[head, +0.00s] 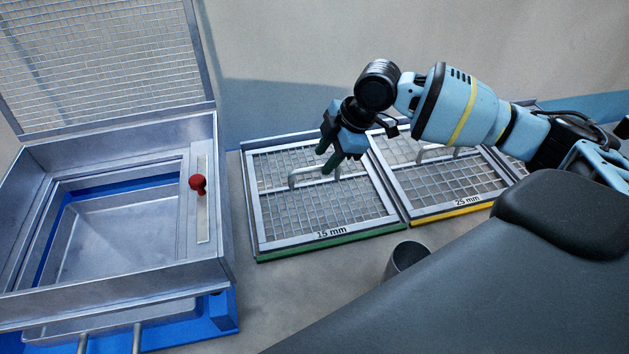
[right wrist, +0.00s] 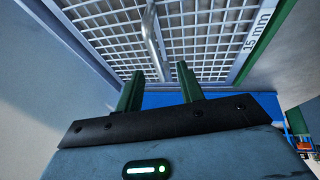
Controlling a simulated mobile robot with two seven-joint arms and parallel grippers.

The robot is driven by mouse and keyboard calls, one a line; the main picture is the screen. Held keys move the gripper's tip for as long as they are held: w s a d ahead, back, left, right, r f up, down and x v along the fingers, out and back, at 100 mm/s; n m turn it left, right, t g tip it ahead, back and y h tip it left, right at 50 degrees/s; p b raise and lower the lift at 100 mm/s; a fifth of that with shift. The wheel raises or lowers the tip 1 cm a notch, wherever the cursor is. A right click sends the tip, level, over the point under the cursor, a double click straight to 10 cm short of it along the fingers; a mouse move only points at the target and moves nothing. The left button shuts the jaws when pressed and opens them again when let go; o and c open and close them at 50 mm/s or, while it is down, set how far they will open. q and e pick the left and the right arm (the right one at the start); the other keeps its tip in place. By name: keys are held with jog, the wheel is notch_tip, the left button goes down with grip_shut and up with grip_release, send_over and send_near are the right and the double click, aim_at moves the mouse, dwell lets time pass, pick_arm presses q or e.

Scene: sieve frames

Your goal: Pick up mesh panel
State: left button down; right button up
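A mesh panel marked 15 mm, with a metal frame (head: 256,205) and a green front edge, lies in the middle of the head view. It also shows in the right wrist view (right wrist: 100,38). A raised bar handle (head: 291,180) stands on its mesh; the handle runs up from between the fingers in the wrist view (right wrist: 150,32). My right gripper (head: 328,158) is above this panel, close to the handle. Its two green fingers (right wrist: 160,70) are apart with nothing held between them; contact with the handle cannot be told. My left gripper is not in view.
A second panel marked 25 mm (head: 456,214), with a yellow edge, lies right beside it, and part of a third shows beyond. A metal sieve box (head: 225,210) with raised mesh lid and red knob (head: 197,184) stands left. A dark cup (head: 405,258) stands in front.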

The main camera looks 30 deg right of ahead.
aim_at(315, 167)
jog(key=shift+w+a+f, duration=0.1)
jog(key=shift+w+f, duration=0.1)
jog(key=shift+f, duration=0.2)
jog(key=shift+x, duration=2.6)
jog(key=shift+w+a+r, duration=0.1)
jog(key=shift+w, duration=0.05)
grip_shut()
jog(key=shift+r, duration=0.1)
